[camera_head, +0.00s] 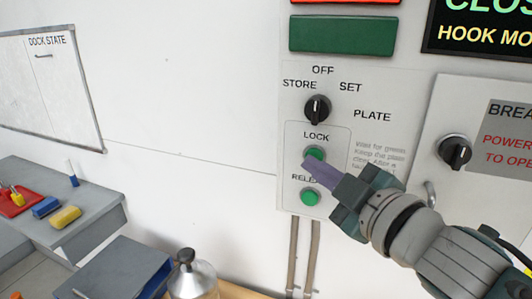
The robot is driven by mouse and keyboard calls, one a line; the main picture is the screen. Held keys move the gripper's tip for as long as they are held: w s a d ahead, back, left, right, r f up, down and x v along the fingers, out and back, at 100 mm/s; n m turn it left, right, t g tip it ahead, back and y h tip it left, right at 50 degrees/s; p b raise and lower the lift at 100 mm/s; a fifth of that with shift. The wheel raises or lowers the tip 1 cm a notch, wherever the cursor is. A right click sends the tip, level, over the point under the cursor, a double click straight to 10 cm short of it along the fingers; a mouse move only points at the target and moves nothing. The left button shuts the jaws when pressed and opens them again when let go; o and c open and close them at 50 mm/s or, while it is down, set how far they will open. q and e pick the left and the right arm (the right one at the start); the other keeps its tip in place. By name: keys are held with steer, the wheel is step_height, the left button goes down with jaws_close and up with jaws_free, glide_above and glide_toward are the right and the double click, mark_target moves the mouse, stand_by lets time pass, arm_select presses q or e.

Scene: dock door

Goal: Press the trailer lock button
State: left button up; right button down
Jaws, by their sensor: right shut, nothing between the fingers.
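The green lock button (315,153) sits under the word LOCK on the grey control panel (292,135). My right gripper (307,165) comes in from the right, shut and empty. Its purple fingertips lie at the lower left edge of the lock button in the picture and cover a bit of it. I cannot tell whether they touch it. My left gripper is not in view.
A black selector knob (317,108) is above the buttons. A breaker box (440,115) with a black knob is at right. A grey desk (100,212) with a red tray, a binder (125,270) and a metal flask (192,278) are at lower left. The wall between is clear.

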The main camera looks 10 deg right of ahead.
steer(key=shift+s+a, duration=0.4)
steer(key=shift+s, duration=0.35)
steer(key=s+a, duration=0.1)
steer(key=s, duration=0.1)
steer(key=s+a+p, duration=0.1)
steer(key=s+a, duration=0.1)
stand_by(0.4)
steer(key=shift+d, duration=0.1)
